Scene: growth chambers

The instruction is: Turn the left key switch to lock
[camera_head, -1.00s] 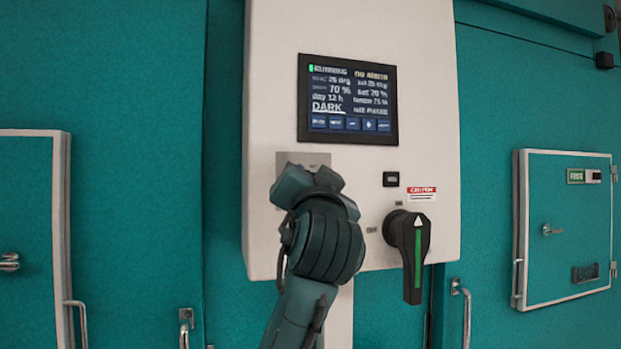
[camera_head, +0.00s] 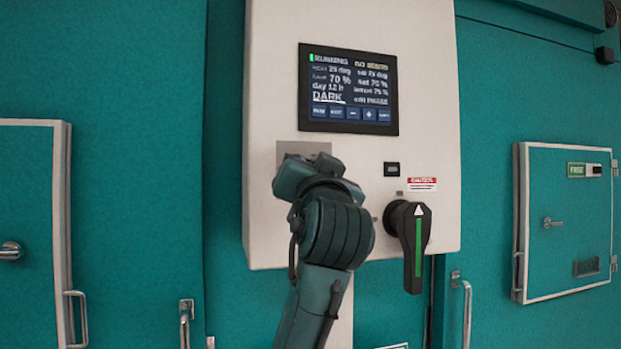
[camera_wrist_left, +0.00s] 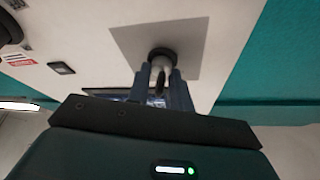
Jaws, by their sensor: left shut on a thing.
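The left key switch (camera_wrist_left: 162,53) shows in the left wrist view as a dark round collar on a grey square plate (camera_wrist_left: 197,45). My left gripper (camera_wrist_left: 162,82) is shut on its key (camera_wrist_left: 159,73), with one finger on each side. In the head view my left gripper (camera_head: 304,172) is in front of the lower part of the grey plate (camera_head: 303,149) and hides the key switch. The key's exact angle and any position labels cannot be read.
The white control box (camera_head: 272,80) carries a lit screen (camera_head: 347,88) above the plate. A black rotary handle (camera_head: 413,240) with a green stripe hangs close right of my left wrist. A small black button (camera_head: 391,169) and a caution label (camera_head: 421,184) are above it. Teal chamber doors flank the box.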

